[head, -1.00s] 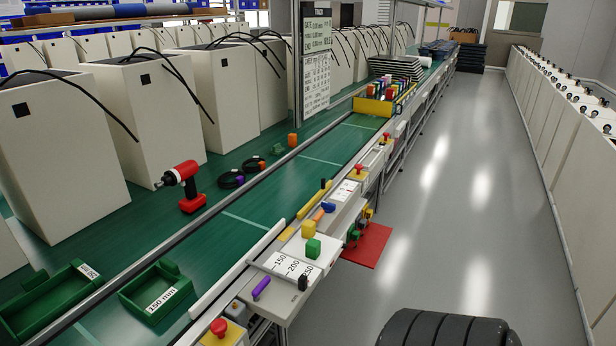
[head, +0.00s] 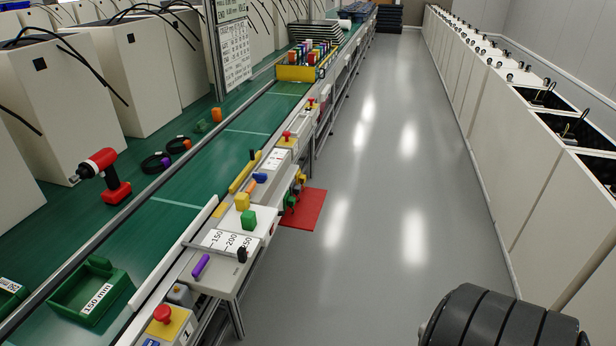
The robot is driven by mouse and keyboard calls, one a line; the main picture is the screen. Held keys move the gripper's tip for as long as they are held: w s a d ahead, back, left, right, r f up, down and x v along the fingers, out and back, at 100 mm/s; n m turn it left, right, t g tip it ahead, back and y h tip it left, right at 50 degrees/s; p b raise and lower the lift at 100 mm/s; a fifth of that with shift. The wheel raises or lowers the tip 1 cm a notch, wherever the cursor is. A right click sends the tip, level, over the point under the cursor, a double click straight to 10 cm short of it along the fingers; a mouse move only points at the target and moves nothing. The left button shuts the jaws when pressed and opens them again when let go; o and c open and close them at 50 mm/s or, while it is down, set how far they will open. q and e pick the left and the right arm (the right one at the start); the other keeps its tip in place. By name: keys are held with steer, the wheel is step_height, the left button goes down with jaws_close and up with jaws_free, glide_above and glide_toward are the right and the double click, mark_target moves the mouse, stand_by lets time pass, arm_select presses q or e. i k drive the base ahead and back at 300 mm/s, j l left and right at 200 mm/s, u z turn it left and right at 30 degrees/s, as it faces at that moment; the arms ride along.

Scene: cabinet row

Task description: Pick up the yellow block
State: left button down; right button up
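The yellow block (head: 242,201) stands on the narrow grey ledge along the conveyor's right edge, left of the middle of the head view. A green block (head: 249,220) stands just in front of it, close to the numbered white card. An orange piece and a blue piece lie just behind it. Neither of my grippers is in view, so their state does not show.
A purple piece (head: 201,265) and a small black piece (head: 242,255) are near the white card (head: 226,242). A red emergency button (head: 163,314) is at the ledge's near end. A red panel (head: 303,209) juts out beside the ledge. The grey floor (head: 375,250) to the right is clear.

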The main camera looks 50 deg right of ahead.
mark_target(241, 201)
steer(key=j+z, duration=0.1)
steer(key=z, duration=0.95)
steer(key=u, duration=0.55)
steer(key=l+u, duration=0.1)
steer(key=u, duration=0.4)
steer(key=l+u, duration=0.1)
steer(key=u, duration=1)
steer(key=l+u, duration=0.15)
steer(key=u, duration=0.35)
steer(key=l+u, duration=0.1)
steer(key=u, duration=1.5)
steer(key=k+u, duration=0.1)
steer(key=u, duration=0.25)
steer(key=k+l+u, duration=0.1)
steer(key=u, duration=0.25)
steer(key=k+z, duration=0.2)
steer(key=k, duration=0.3)
steer(key=z, duration=0.5)
steer(key=k+z, duration=0.1)
steer(key=z, duration=0.35)
steer(key=l+z, duration=0.1)
steer(key=z, duration=0.9)
steer(key=k+l+z, duration=0.1)
steer(key=z, duration=0.35)
steer(key=l+z, duration=0.1)
steer(key=z, duration=0.4)
